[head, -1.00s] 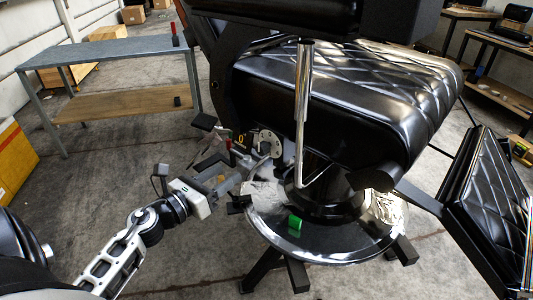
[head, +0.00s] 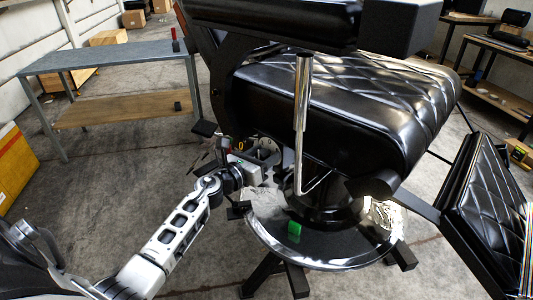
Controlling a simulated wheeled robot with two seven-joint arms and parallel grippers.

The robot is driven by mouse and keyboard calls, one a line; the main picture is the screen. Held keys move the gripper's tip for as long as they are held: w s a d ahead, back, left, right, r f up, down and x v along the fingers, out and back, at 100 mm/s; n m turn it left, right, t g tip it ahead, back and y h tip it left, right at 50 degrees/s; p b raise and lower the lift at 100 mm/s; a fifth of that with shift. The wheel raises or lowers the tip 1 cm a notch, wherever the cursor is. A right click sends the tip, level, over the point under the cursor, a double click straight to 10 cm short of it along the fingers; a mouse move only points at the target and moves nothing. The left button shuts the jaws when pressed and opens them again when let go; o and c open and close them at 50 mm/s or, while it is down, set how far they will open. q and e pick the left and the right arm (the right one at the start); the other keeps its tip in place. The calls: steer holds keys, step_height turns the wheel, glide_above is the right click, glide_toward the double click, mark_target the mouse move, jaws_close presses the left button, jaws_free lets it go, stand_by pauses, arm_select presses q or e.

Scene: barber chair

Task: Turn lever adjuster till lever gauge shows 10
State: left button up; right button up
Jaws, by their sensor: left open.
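The black barber chair (head: 345,100) stands on a round chrome-edged base. A small gauge (head: 240,144) under the seat's left side shows an orange-yellow digit that looks like 0, though it is tiny. A grey metal part (head: 266,144), possibly the lever adjuster, sits just right of the gauge, partly hidden. My left gripper (head: 250,160) is open and reaches in below the gauge, close to this part. My own wrist hides much of the gripper, and I cannot tell whether the fingers touch the part. My right gripper is not in view.
A green block (head: 294,230) and crumpled silvery pieces (head: 383,218) lie on the chair base. A chrome rod (head: 301,120) hangs in front of the seat. A grey-topped workbench (head: 105,55) stands at the back left.

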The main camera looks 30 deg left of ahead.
arm_select(q)
steer(key=shift+w, duration=0.1)
steer(key=c, duration=1)
steer(key=shift+o, duration=0.2)
steer(key=shift+n, duration=0.3)
